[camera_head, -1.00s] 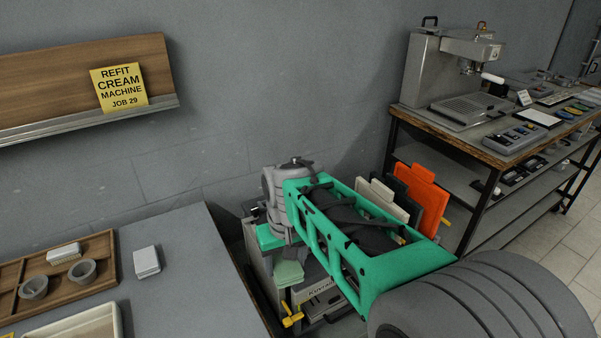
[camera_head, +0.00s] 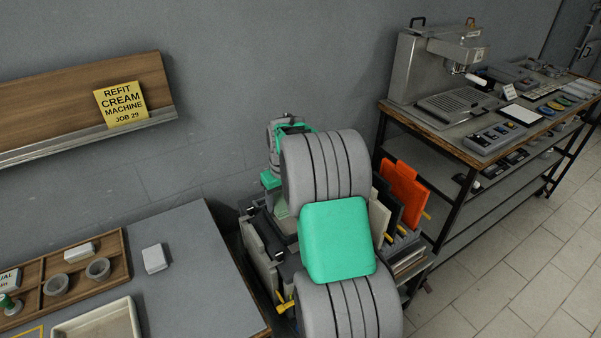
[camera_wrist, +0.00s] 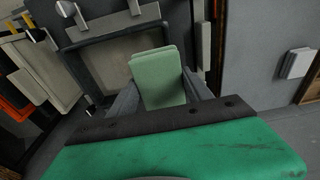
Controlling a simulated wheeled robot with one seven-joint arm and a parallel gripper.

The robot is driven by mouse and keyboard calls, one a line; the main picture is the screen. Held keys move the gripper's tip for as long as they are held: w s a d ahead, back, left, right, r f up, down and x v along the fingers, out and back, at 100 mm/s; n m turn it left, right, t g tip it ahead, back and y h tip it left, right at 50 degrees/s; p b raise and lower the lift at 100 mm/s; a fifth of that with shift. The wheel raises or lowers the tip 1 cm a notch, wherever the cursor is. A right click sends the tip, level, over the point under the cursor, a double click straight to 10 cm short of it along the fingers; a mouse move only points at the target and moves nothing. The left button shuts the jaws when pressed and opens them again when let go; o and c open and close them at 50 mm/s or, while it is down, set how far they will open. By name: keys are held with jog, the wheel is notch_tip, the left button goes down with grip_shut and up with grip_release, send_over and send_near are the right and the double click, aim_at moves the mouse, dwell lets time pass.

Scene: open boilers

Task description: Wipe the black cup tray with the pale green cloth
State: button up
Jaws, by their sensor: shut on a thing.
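My gripper (camera_wrist: 160,95) is shut on the pale green cloth (camera_wrist: 158,72), a folded pad held between the fingers in the wrist view. In the head view a small part of the cloth (camera_head: 281,209) shows beside my grey arm links, which hide most of the gripper. A dark, rimmed flat panel (camera_wrist: 105,62), which looks like the black cup tray, lies just beyond the cloth in the wrist view. I cannot tell whether the cloth touches it. In the head view my arm covers much of the machine there.
Upright orange, black and cream boards (camera_head: 404,190) stand right of my arm. A grey table (camera_head: 190,260) at left holds a wooden tray (camera_head: 125,262) and a white block (camera_head: 154,258). A bench (camera_head: 430,122) with a coffee machine (camera_head: 425,65) stands at back right. Floor at right is clear.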

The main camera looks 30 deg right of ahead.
jog(key=d+f+p, duration=0.1)
jog(key=d+p, duration=0.1)
jog(key=d, duration=0.6)
jog(key=shift+w+f+b, duration=0.2)
jog(key=shift+f+b, duration=0.35)
jog(key=shift+f, duration=1.1)
jog(key=shift+w+f+b, duration=0.15)
jog(key=shift+f+b, duration=0.4)
jog(key=shift+f, duration=1.05)
jog(key=shift+f+b, duration=0.9)
jog(key=shift+f, duration=0.2)
